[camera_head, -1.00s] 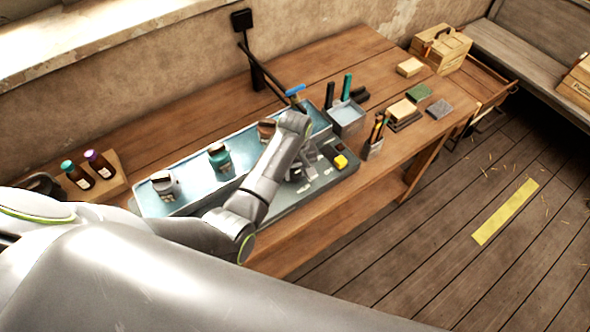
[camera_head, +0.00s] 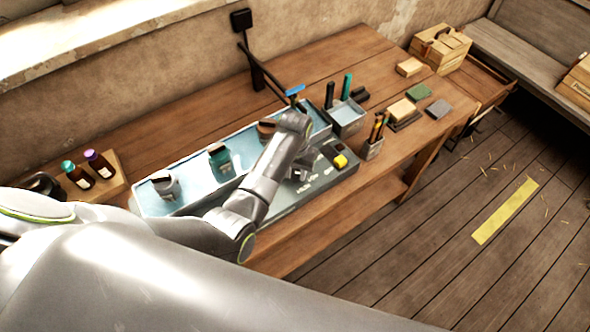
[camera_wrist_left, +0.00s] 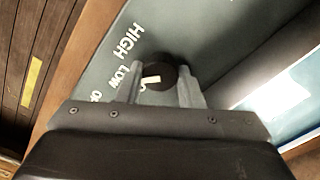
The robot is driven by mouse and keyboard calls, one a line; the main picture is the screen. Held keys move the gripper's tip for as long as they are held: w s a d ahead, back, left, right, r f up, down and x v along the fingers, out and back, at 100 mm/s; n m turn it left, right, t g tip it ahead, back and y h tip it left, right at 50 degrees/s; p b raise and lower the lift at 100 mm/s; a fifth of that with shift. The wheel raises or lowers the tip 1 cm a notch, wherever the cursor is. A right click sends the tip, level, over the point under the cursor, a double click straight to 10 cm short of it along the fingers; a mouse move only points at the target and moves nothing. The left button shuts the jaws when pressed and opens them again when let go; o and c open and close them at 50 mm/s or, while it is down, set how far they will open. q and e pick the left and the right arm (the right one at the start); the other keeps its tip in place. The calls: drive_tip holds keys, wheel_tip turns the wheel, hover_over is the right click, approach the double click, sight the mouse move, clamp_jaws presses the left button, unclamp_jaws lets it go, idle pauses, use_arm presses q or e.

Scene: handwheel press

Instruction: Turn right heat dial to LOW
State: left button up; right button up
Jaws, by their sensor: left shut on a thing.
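The heat dial is a round black knob (camera_wrist_left: 165,72) with a white pointer mark, on a grey-green panel (camera_wrist_left: 205,35) in the left wrist view. White HIGH and LOW lettering lies left of it; a third label is partly covered by my finger. The white mark points left, roughly toward LOW; exact alignment is unclear. My left gripper (camera_wrist_left: 160,84) is shut on the knob, one finger on each side. In the head view my left gripper (camera_head: 300,173) is over the panel front (camera_head: 318,180), and the knob is hidden there. My right gripper is not in view.
A pale blue tray (camera_head: 192,197) with jars (camera_head: 220,158) runs behind the panel. A yellow button (camera_head: 341,161) is on the panel's right end. A pen holder (camera_head: 372,150) and a tool bin (camera_head: 347,118) stand further right on the wooden bench (camera_head: 330,70).

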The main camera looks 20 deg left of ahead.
use_arm(q)
drive_tip(key=shift+w+m, duration=0.1)
drive_tip(key=shift+m, duration=0.4)
drive_tip(key=o, duration=1)
drive_tip(key=shift+c, duration=0.2)
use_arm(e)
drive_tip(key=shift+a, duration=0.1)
